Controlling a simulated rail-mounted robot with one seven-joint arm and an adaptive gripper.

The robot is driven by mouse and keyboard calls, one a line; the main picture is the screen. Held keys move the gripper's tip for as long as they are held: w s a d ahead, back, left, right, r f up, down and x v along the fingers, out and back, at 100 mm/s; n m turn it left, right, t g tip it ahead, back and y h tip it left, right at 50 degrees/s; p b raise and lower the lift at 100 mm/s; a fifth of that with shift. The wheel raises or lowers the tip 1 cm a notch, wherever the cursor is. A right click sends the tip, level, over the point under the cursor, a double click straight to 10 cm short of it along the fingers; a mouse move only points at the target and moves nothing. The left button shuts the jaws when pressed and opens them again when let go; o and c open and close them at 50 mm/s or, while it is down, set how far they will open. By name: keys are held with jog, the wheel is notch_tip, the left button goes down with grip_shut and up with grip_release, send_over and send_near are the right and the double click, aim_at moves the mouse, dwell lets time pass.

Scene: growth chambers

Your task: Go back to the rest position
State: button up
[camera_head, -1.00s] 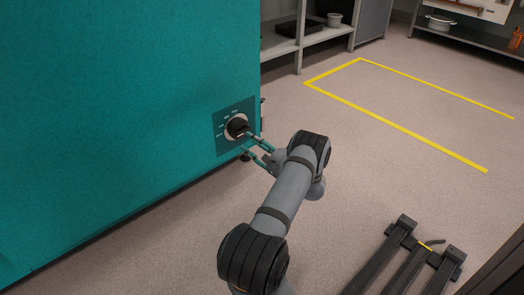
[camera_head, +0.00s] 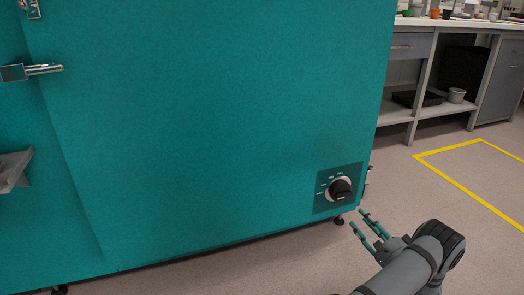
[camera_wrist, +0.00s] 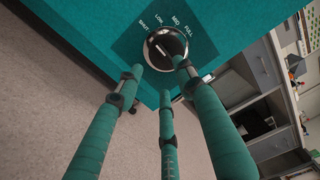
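A black dial (camera_head: 340,189) on a dark teal panel is set low on the right end of the teal chamber front (camera_head: 220,130). In the wrist view the dial (camera_wrist: 166,48) has a pale ring and the labels SHUT, LOW, MID and FULL; its setting is hard to read. My gripper (camera_head: 358,218) is to the lower right of the dial in the head view, with its slim teal fingers apart and nothing between them. In the wrist view my gripper (camera_wrist: 157,85) points toward the dial, and one fingertip overlaps the dial's edge in the picture.
A metal handle (camera_head: 42,70) and a grey ledge (camera_head: 14,170) stick out at the left. A grey bench (camera_head: 440,35) with a low shelf stands at the back right. Yellow tape (camera_head: 465,188) marks the open floor at the right.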

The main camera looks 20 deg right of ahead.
jog(key=w, duration=1.2)
jog(key=shift+a, duration=0.1)
